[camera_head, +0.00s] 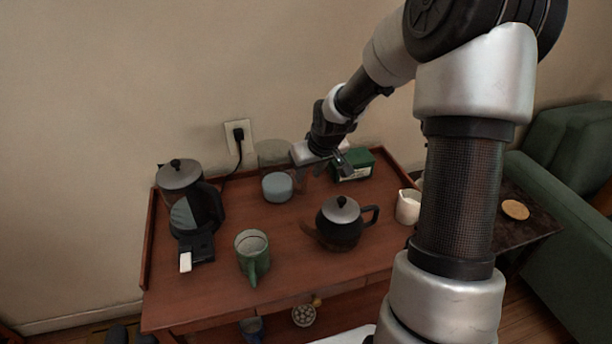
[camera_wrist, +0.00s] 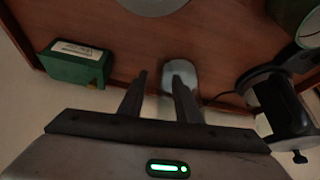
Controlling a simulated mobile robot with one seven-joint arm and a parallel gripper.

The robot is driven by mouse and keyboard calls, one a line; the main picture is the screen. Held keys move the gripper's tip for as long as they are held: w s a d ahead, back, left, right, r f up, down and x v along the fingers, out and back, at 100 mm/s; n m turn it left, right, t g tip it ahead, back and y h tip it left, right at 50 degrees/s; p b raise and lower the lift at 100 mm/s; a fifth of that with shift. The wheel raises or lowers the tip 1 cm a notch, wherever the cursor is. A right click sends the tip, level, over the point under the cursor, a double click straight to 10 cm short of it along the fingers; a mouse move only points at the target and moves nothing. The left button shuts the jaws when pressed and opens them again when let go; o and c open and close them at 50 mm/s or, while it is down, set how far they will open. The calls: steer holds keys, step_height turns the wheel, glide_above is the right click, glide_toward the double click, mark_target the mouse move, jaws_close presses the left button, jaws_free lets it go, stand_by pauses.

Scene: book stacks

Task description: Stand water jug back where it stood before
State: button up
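What looks like the water jug (camera_head: 277,188) stands near the table's back edge in the head view, with a pale blue lower part; a faint clear shape above it may be its glass wall. My gripper (camera_head: 328,170) is at its upper right, above the table, beside the green box. In the wrist view, my gripper (camera_wrist: 162,78) has its two fingers apart, with bare wood showing between them. A pale translucent shape (camera_wrist: 183,72) lies behind the right finger; I cannot tell whether it is part of the jug or whether the finger touches it.
A black coffee maker or kettle (camera_head: 182,204) stands at the left. A green mug (camera_head: 252,253) and a dark teapot (camera_head: 340,228) stand in front. The green box (camera_head: 355,165) and a white cup (camera_head: 408,207) are at the right. A cord runs to the wall outlet (camera_head: 239,138).

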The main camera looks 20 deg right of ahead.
steer(key=p+v, duration=0.2)
steer(key=v, duration=0.6)
